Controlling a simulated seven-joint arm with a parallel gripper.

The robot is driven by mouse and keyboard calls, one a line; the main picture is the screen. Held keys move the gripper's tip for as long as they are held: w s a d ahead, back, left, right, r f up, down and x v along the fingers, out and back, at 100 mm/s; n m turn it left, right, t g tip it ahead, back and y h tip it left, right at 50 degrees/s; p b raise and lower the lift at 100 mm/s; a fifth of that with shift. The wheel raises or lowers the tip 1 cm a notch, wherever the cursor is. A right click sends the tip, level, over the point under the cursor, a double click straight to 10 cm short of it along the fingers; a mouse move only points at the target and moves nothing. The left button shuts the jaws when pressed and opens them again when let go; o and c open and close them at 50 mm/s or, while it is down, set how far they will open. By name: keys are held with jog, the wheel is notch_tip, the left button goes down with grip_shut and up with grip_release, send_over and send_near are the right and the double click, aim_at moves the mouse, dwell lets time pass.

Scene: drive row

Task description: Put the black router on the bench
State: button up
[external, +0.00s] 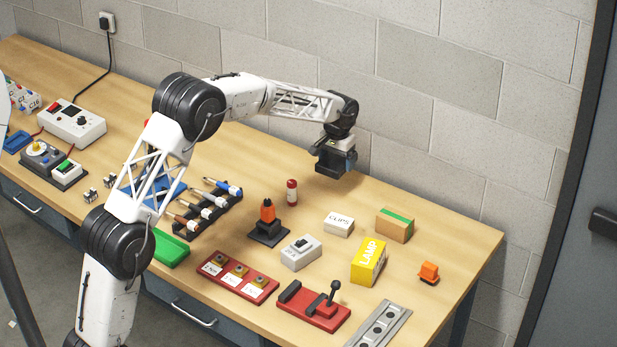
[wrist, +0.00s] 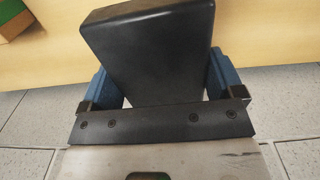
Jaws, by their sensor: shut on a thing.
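The black router (wrist: 150,50) is a dark box with rounded edges, held between the blue finger pads of my gripper (wrist: 160,82) in the wrist view. My gripper is shut on it. In the external view my gripper (external: 337,158) points down near the back edge of the bench (external: 430,225), close to the wall. The router there (external: 328,166) is a dark shape under the wrist, partly covered by the fingers. Whether its underside touches the bench cannot be told.
A yellow lamp box (external: 368,262) is further forward. The block wall (external: 420,130) rises behind. Bare bench lies around the gripper's front.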

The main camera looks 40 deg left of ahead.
jog(key=a, duration=1.9)
send_over(228, 155)
jog(key=shift+r+m, duration=0.2)
jog(key=shift+m, duration=0.1)
jog(key=shift+f, duration=3.15)
jog(key=shift+f, duration=0.1)
jog(key=shift+f, duration=1.75)
jog(key=shift+f, duration=0.15)
jog(key=o, duration=0.8)
